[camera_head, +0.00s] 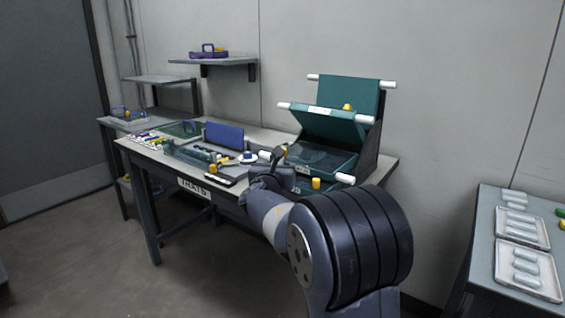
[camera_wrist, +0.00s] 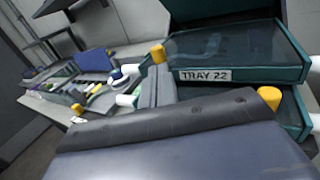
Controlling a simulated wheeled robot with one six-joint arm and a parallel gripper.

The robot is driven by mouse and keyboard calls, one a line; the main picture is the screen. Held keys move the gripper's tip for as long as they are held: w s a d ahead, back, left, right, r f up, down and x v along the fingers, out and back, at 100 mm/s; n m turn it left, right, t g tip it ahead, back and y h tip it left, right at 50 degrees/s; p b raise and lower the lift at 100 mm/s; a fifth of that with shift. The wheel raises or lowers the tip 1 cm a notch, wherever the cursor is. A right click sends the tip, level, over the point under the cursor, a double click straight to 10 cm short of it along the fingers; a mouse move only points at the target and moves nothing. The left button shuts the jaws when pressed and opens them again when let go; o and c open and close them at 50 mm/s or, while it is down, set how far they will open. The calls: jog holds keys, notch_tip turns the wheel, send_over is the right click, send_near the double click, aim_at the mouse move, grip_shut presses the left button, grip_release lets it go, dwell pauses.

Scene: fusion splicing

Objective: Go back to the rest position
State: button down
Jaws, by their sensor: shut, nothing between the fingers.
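My gripper (camera_head: 279,157) is at the end of my arm, over the front of the workbench, beside the teal trays. In the wrist view, its grey fingers (camera_wrist: 157,88) stand close together with nothing seen between them. The tray labelled TRAY 22 (camera_wrist: 250,73) is just ahead and to the right there. In the head view, the teal tray stack (camera_head: 325,160) has a raised tray (camera_head: 325,124) tilted above it. My arm hides part of the lower trays, and I cannot tell whether the gripper touches them.
The workbench (camera_head: 165,160) holds a blue panel (camera_head: 224,137), a teal bin and small coloured parts to the left. A side table (camera_head: 485,225) at right bears white trays with pale sleeves. A wall shelf (camera_head: 225,61) hangs behind. The floor at front left is clear.

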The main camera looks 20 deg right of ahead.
jog(key=v, duration=0.8)
jog(key=shift+a, duration=0.3)
jog(key=shift+s+f, duration=0.1)
